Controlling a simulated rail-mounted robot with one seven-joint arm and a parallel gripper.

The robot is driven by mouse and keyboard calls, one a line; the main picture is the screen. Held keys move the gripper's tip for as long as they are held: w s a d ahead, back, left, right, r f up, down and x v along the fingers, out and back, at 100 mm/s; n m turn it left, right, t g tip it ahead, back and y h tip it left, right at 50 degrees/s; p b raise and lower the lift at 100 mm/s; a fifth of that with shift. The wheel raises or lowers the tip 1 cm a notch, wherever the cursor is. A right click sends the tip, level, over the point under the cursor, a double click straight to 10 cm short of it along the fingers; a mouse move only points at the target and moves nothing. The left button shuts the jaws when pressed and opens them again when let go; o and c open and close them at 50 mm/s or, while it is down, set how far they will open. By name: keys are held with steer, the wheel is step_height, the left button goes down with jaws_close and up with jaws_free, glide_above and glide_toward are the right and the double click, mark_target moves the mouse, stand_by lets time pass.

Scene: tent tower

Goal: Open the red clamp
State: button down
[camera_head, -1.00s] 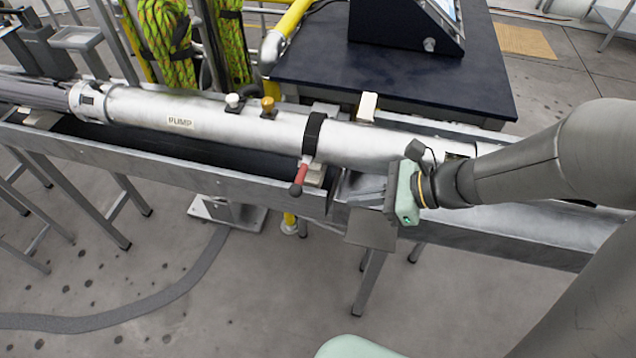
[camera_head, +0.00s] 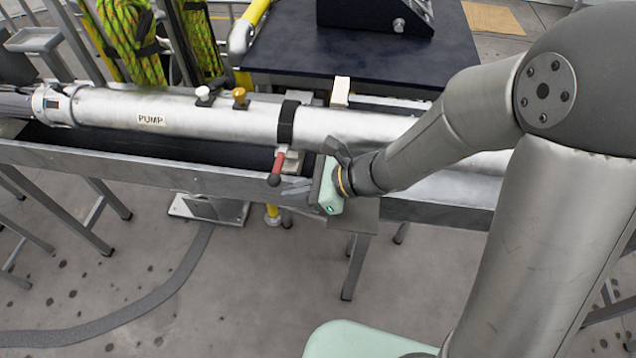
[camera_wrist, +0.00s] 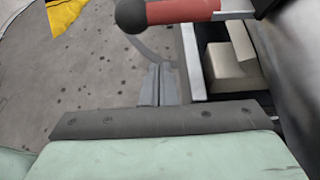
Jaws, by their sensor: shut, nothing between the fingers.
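The red clamp handle (camera_head: 277,168) has a dark ball end and hangs down at the front of the black strap (camera_head: 287,122) around the white pump pipe (camera_head: 220,116). My gripper (camera_head: 284,192) is just right of the handle and slightly below it, fingers pointing left. The fingers look shut and empty. In the wrist view the red handle (camera_wrist: 182,11) with its black ball lies across the top, beyond the shut fingertips of my gripper (camera_wrist: 157,72). A gap shows between fingers and handle there.
A metal trough (camera_head: 130,168) runs under the pipe, its front wall close to my gripper. A pale block (camera_wrist: 232,62) sits by the clamp in the wrist view. A dark table (camera_head: 370,65) stands behind. Open floor (camera_head: 250,290) lies in front.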

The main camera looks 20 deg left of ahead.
steer(key=r, duration=0.1)
steer(key=r+p, duration=0.1)
steer(key=r, duration=0.2)
steer(key=shift+a, duration=0.3)
steer(key=shift+r, duration=0.1)
